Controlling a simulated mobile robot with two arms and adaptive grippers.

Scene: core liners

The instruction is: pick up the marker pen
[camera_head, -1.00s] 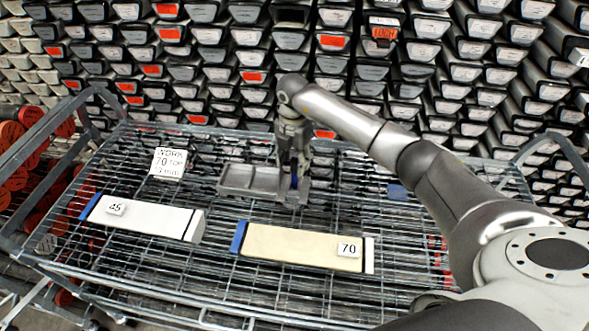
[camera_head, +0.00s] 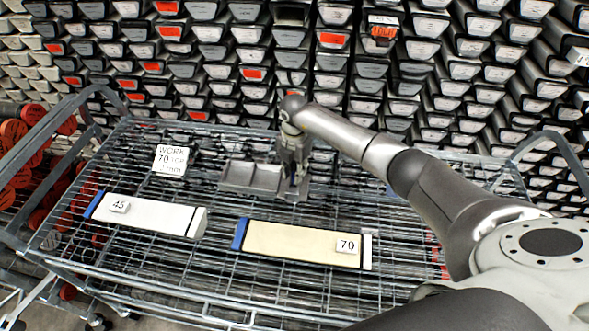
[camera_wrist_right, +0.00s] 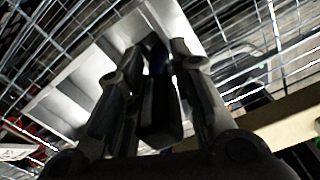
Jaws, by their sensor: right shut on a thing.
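My right gripper (camera_head: 297,190) is at the right end of the grey metal tray (camera_head: 235,185) on the wire-mesh cart. In the right wrist view, the gripper (camera_wrist_right: 156,58) has its fingers closed around a slim dark object with a faint blue tint, the marker pen (camera_wrist_right: 160,68). Most of the pen is hidden by the fingers and shadow. The tray (camera_wrist_right: 75,92) lies just beyond the fingertips; I cannot tell whether the pen touches it. My left gripper is not in view.
A white core liner (camera_head: 155,216) labelled 45 and a cream core liner (camera_head: 290,242) labelled 70 lie in front on the mesh. A white card (camera_head: 170,160) stands left of the tray. Cart rails (camera_head: 560,165) rise at both sides. Racked liners fill the back.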

